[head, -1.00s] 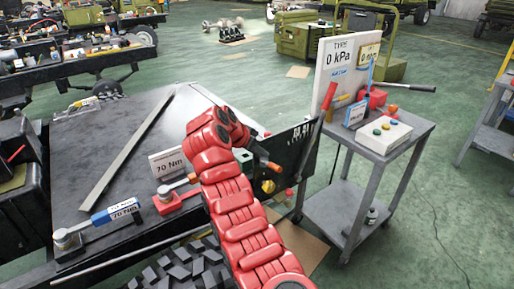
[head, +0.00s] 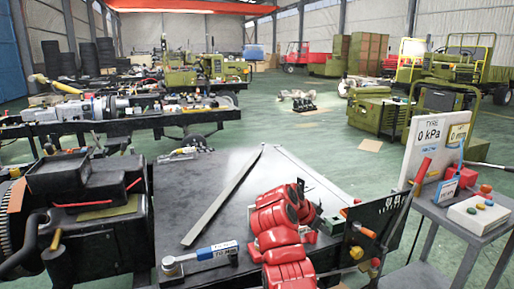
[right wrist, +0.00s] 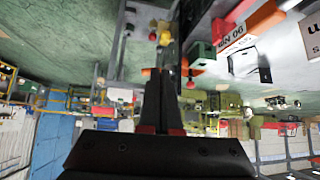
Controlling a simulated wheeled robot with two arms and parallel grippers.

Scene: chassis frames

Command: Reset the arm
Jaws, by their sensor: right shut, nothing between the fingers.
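My red right arm (head: 283,235) rises from the bottom of the head view, bent over the right part of the dark bench top. In the right wrist view my right gripper (right wrist: 163,75) has its dark fingers together, with nothing between them. In the head view the fingers are mostly hidden behind the arm's bend. My left arm and gripper are not in view.
A dark panel with knobs (head: 378,225) stands right of my arm. A gauge board (head: 432,150) stands on a grey cart. Green floor is open beyond.

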